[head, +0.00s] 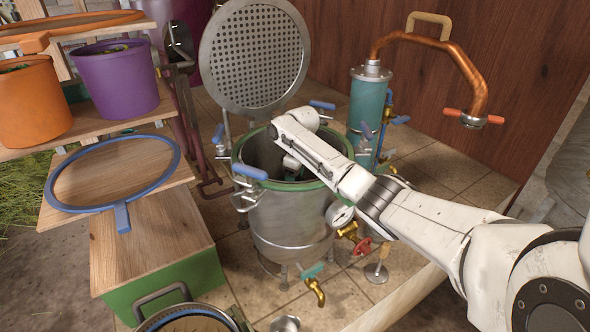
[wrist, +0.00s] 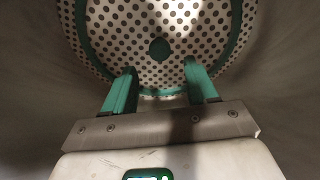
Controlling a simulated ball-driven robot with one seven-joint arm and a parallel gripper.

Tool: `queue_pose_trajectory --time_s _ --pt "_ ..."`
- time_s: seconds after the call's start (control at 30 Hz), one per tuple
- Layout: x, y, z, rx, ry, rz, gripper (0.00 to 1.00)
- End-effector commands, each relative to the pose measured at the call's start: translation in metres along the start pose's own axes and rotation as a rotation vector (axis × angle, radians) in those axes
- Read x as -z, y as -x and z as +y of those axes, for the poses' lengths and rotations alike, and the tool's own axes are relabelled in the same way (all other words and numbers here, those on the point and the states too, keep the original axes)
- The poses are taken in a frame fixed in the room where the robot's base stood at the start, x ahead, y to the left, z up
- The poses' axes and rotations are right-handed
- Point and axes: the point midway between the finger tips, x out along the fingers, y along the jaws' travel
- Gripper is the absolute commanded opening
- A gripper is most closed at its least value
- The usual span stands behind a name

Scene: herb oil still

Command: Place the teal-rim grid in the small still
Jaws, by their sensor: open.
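The small still (head: 290,222) is a steel pot with a green rim, standing open on the tiled floor. My arm reaches over its rim, and my gripper (head: 291,163) is down inside the pot, mostly hidden in the head view. In the wrist view, the teal-rim grid (wrist: 120,38) is a pale perforated disc with a teal rim and a teal piece at its middle. It lies inside the pot, beyond my fingertips. My gripper (wrist: 159,73) is open, its two teal fingers apart with nothing held between them. Whether the fingertips touch the grid cannot be told.
The still's perforated lid (head: 255,55) stands raised behind the opening. Blue clamps, a gauge and taps stick out around the pot. A teal column (head: 368,110) with a copper pipe stands behind right. At left are a blue-rim ring (head: 53,190), a purple bucket (head: 115,80) and an orange bucket (head: 32,103).

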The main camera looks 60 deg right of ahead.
Motion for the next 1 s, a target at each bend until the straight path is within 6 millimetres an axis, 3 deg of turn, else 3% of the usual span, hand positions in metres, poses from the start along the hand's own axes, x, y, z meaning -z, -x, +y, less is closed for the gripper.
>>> queue_pose_trajectory --time_s 0.17,0.6,0.8,1.0 --pt "0.002 0.025 0.001 -0.002 0.001 0.005 0.57" --pt "0.002 0.111 0.000 -0.002 0.002 0.003 0.57" --pt "0.001 0.127 0.000 -0.001 0.001 0.001 0.57" --pt "0.001 0.129 0.000 0.000 0.000 0.001 0.57"
